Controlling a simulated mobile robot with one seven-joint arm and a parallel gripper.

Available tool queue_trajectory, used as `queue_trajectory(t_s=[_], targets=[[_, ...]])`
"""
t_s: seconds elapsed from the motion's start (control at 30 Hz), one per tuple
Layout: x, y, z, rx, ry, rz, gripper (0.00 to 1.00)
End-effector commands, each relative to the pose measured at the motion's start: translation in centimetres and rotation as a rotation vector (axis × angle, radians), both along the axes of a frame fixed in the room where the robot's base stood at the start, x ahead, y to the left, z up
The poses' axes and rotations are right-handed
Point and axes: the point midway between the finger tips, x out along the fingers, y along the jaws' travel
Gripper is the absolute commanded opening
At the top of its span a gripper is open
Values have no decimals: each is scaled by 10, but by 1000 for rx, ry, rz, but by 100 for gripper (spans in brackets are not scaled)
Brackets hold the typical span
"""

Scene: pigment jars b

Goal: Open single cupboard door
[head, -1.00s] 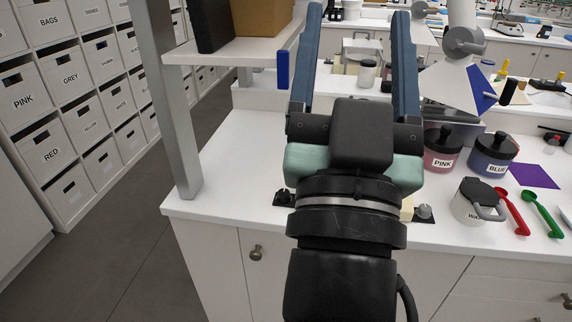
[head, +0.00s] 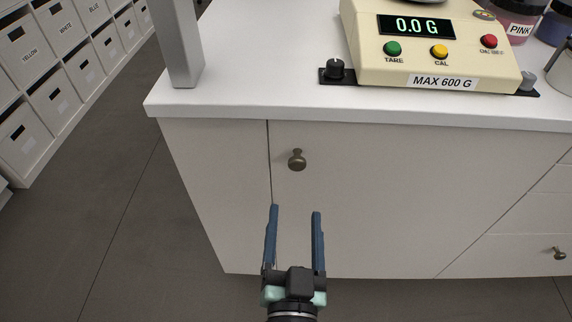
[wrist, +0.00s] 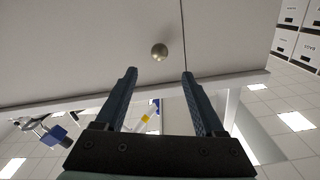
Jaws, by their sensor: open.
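The single cupboard door (head: 390,190) is a pale panel under the counter, shut flush with the front. Its round metal knob (head: 297,159) sits near the door's upper left corner, beside the vertical seam. My gripper (head: 295,210) is open and empty, with two blue fingers pointing up toward the knob, which lies beyond and just above the fingertips in the head view. In the wrist view, the knob (wrist: 160,52) is ahead of the gap between the fingertips (wrist: 160,72), apart from both fingers. Nothing hides the knob.
The white countertop (head: 260,95) overhangs the door. A scale (head: 440,50) reading 0.0 G stands on it, with a pink jar (head: 515,20) behind. Drawers (head: 520,250) with a knob are at right. A grey post (head: 183,45) stands at left, with open floor (head: 140,230) below.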

Motion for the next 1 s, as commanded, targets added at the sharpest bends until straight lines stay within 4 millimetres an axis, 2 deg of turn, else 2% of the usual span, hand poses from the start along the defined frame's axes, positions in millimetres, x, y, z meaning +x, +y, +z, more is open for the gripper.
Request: queue_trajectory(t_s=[0.17,0.7,1.0], targets=[[20,0,2,0,-5,0,71],[104,0,2,-1,-4,0,71],[126,0,2,-1,-3,0,71]])
